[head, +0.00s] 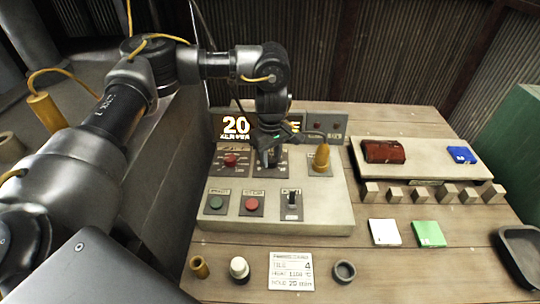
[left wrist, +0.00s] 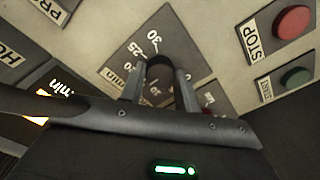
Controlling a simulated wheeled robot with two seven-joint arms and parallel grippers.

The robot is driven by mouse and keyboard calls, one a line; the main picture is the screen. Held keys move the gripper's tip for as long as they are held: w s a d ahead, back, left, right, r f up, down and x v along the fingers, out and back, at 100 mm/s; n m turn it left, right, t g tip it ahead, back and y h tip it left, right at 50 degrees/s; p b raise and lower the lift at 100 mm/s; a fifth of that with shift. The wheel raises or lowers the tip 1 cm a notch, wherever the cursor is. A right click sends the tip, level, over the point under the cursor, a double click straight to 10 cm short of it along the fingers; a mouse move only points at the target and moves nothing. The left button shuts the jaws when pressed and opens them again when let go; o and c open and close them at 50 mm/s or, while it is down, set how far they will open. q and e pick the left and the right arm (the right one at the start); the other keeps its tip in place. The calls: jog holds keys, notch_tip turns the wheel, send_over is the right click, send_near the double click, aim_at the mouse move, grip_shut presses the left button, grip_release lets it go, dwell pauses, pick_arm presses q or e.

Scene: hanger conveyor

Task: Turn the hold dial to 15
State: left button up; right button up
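The hold dial (left wrist: 160,70) is a dark knob on a dark plate with white minute marks; 25 and 30 are readable in the left wrist view. My left gripper (head: 268,160) reaches down onto the control panel (head: 275,226). In the left wrist view, its two fingers (left wrist: 160,80) flank the knob closely, with no clear gap, so it looks shut on the knob. In the head view the gripper hides most of the dial. The lit display (head: 236,126) behind it shows 20; its smaller text is partly hidden. My right gripper is not in view.
A red-knobbed dial (head: 231,161) and an orange knob (head: 321,157) flank my gripper. In front are a green button (head: 216,203), a red stop button (head: 252,204) and a black switch (head: 292,200). A printed card (head: 290,271) on the table reads hold 20 min.

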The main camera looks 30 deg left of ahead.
aim_at(271, 159)
pick_arm(q)
jog(key=o, duration=0.5)
jog(key=shift+s+d, duration=0.1)
jog(key=shift+s, duration=0.05)
jog(key=shift+c, duration=0.2)
jog(key=shift+r, duration=0.2)
notch_tip(271, 159, up, 10)
jog(key=shift+r, duration=0.2)
